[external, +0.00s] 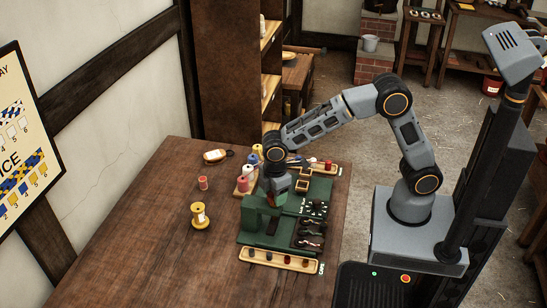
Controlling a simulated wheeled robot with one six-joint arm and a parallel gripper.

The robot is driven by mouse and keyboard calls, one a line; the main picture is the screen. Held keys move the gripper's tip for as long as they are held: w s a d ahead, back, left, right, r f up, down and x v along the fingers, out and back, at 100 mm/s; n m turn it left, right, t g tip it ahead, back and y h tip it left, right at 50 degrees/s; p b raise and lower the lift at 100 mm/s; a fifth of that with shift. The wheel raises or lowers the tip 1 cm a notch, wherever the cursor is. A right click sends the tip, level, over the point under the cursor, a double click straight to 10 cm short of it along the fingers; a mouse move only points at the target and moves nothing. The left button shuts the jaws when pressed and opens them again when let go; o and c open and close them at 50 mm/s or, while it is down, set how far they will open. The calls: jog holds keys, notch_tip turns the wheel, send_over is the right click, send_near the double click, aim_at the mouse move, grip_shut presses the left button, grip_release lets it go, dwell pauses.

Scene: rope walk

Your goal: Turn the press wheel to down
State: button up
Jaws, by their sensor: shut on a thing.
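My gripper (276,195) points down at the green press (258,228) on the wooden table. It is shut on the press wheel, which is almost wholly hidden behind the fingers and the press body. A small reddish patch shows at the fingertips. The wheel's angle and the marks around it cannot be read from this view.
A long wooden tray (278,260) with several small pieces lies in front of the press. The left part of the table (130,220) is clear.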

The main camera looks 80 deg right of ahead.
jog(key=m, duration=0.5)
jog(key=shift+m, duration=0.3)
jog(key=m, duration=0.5)
jog(key=shift+m, duration=0.5)
jog(key=o, duration=0.9)
notch_tip(320, 180, up, 14)
jog(key=shift+f+b, duration=0.1)
jog(key=shift+b, duration=0.25)
